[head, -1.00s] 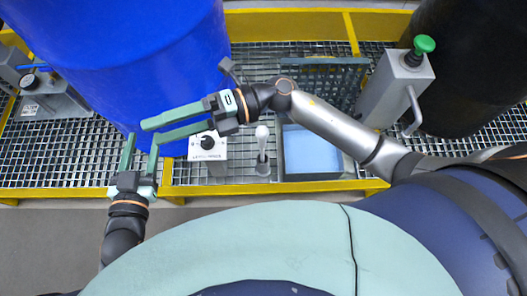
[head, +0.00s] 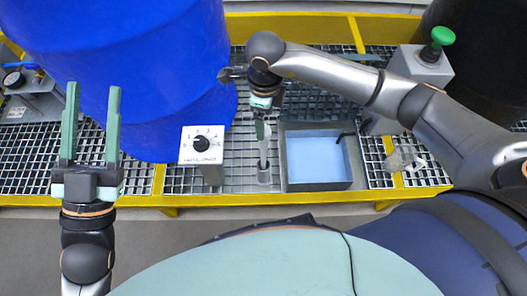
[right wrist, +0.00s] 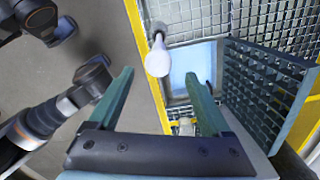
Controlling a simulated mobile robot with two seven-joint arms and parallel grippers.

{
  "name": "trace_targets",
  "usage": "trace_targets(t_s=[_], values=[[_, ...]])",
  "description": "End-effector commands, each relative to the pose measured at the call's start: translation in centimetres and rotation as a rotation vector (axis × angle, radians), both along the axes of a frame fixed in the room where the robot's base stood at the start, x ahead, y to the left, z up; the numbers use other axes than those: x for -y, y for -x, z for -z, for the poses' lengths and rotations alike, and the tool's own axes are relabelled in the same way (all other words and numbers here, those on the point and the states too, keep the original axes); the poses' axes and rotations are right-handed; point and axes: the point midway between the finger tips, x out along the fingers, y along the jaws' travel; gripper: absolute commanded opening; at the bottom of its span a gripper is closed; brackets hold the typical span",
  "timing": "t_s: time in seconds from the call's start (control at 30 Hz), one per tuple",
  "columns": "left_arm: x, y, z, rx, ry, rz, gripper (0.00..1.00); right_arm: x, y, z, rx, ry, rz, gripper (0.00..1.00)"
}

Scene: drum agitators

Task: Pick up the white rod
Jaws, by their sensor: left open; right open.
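The white rod (head: 264,150) stands upright in a small grey holder (head: 264,177) on the grating, between the dial box and the blue-floored tray. My right gripper (head: 262,128) points down over the rod's top. In the right wrist view, the rod's rounded white end (right wrist: 158,58) lies between the two open green fingers (right wrist: 160,74), with clear gaps on both sides. The fingers partly hide the rod's top in the head view. My left gripper (head: 93,90) is open and empty at the left, in front of the blue drum.
The blue drum (head: 130,70) stands behind at the left. A white dial box (head: 202,145) is left of the rod. A grey tray with a blue floor (head: 316,182) is to its right. A green-topped grey box (head: 420,65) stands further right. A yellow rail (head: 230,200) edges the grating.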

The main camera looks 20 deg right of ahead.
Motion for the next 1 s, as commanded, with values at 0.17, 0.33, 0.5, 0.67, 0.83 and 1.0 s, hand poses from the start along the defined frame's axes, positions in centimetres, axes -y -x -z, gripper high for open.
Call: trace_targets(t_s=[0.17,0.33,0.5,0.67,0.83,1.0], values=[[0.2,1.2,-1.8,0.093,-0.003,0.018,0.50,-0.1,0.0,1.6,0.000,-0.002,0.001,0.82],[0.3,1.8,-2.6,0.136,-0.003,0.026,0.50,-0.1,0.0,2.3,-0.001,-0.003,0.000,0.82],[0.6,3.7,-4.4,0.256,-0.005,0.052,0.50,-0.3,0.1,4.4,-0.004,-0.004,0.000,0.82],[0.8,4.2,-4.4,0.285,0.000,0.066,0.50,-0.4,0.1,6.5,-0.002,-0.004,0.001,0.82],[0.8,4.2,-4.3,0.280,0.004,0.068,0.50,-0.3,0.0,7.0,0.001,-0.003,0.000,0.82],[0.8,4.2,-4.3,0.279,0.004,0.068,0.50,-0.3,0.1,7.0,0.001,-0.003,0.000,0.81]])
